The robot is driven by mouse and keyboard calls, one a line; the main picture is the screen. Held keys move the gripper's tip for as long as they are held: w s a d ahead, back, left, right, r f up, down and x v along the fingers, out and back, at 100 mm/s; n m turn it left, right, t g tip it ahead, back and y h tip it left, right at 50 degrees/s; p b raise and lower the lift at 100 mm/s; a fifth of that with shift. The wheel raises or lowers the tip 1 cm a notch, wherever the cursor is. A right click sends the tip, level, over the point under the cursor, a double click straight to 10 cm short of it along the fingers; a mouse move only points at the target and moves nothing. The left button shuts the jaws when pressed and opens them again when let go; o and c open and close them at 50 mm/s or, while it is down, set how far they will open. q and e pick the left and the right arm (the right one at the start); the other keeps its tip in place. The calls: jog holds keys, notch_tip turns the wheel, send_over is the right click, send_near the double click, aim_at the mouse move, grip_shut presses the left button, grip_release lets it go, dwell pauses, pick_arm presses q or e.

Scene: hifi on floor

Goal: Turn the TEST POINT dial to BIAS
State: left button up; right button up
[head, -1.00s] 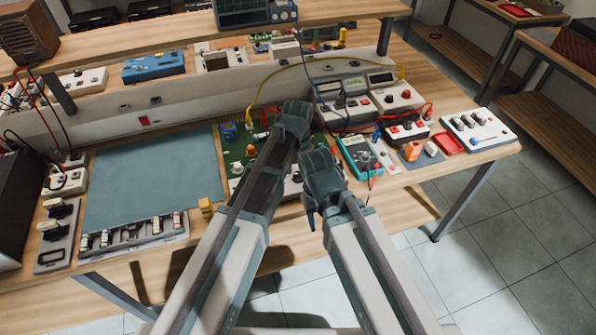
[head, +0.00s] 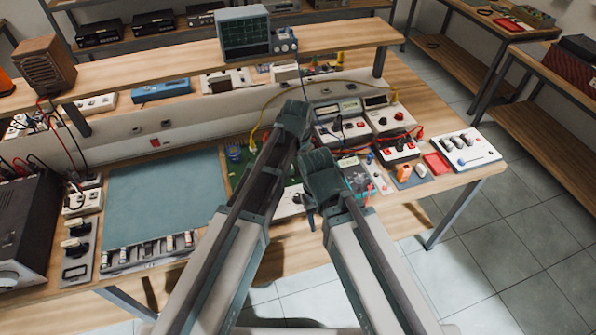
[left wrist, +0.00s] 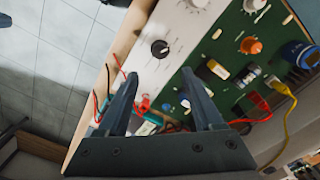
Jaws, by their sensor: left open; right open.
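A white panel strip (left wrist: 158,70) beside a green circuit board (left wrist: 240,62) shows in the left wrist view. A black dial (left wrist: 160,48) with a pale pointer mark sits on this strip, and a light grey knob (left wrist: 196,3) is at the top edge. No label is readable, so I cannot tell which is TEST POINT or its setting. My left gripper (left wrist: 158,88) is open, its fingertips apart and below the black dial in the picture. In the head view my left gripper (head: 294,112) and my right gripper (head: 318,168) hide most of the board.
A blue-grey mat (head: 160,195) lies left of the board. Meters, red and black leads and a white box with several knobs (head: 465,150) crowd the bench on the right. A yellow cable (left wrist: 285,115) runs beside the board. A raised shelf carries an oscilloscope (head: 243,35).

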pick_arm(q)
notch_tip(320, 180, up, 2)
jog(key=shift+r+p, duration=0.25)
jog(key=shift+p, duration=0.45)
pick_arm(e)
notch_tip(320, 180, up, 2)
jog(key=shift+r, duration=0.25)
pick_arm(q)
jog(key=s+a+f+n+b, duration=0.1)
jog(key=s+a, duration=0.2)
jog(key=s, duration=0.5)
jog(key=s+a+f+n+y+b, duration=0.1)
jog(key=s+a, duration=0.1)
jog(key=s, duration=0.7)
jog(key=shift+a+n, duration=0.4)
pick_arm(e)
notch_tip(320, 180, down, 2)
jog(key=shift+f, duration=0.15)
pick_arm(q)
jog(key=shift+f, duration=0.1)
jog(key=shift+a, duration=0.15)
pick_arm(e)
jog(key=shift+a, duration=0.15)
